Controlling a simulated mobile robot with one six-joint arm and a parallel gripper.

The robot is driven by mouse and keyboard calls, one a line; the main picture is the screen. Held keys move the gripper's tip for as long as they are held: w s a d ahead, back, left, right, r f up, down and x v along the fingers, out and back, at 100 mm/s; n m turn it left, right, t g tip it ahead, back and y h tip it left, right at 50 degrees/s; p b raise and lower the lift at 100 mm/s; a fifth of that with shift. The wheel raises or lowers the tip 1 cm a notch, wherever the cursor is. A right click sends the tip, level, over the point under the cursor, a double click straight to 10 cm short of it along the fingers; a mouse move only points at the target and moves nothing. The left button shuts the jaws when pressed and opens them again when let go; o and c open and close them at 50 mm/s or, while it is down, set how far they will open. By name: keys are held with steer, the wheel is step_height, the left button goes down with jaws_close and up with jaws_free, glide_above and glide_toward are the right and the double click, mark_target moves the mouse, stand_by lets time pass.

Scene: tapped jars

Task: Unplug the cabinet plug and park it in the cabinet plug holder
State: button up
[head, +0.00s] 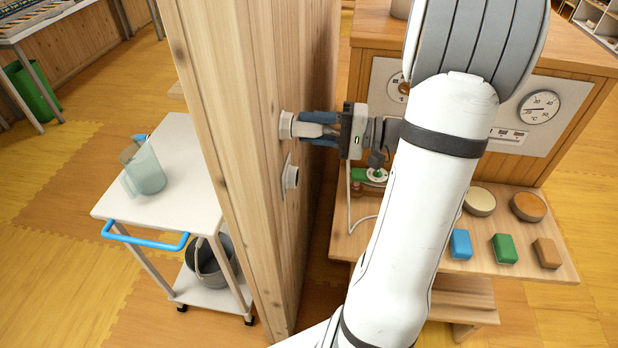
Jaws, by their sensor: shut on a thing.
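My gripper (312,129) reaches left to the side face of a tall wooden panel. Its blue fingers are shut on a white round-ended piece, which looks like the plug (287,125). The plug's left end is at the panel face; I cannot tell whether it is seated in a socket or just in front of it. Below it on the panel is a pale plate with a round grey-white fitting (291,177), apart from the gripper. I cannot tell whether this is the plug holder or a socket. Any label is too small to read.
The wooden panel (225,120) stands close left of my gripper. Behind my arm is a wooden cabinet with a gauge (539,107) and a shelf holding coloured blocks (504,248) and round discs. A thin white cable (349,205) hangs below the gripper. Left is a white cart (190,190) with a jug.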

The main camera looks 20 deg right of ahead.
steer(key=o, duration=1.1)
steer(key=shift+o, duration=0.2)
steer(key=shift+c, duration=0.8)
steer(key=shift+d, duration=0.1)
steer(key=shift+b+v, duration=0.5)
steer(key=shift+v, duration=1.4)
steer(key=shift+s+d, duration=0.2)
steer(key=shift+s, duration=0.05)
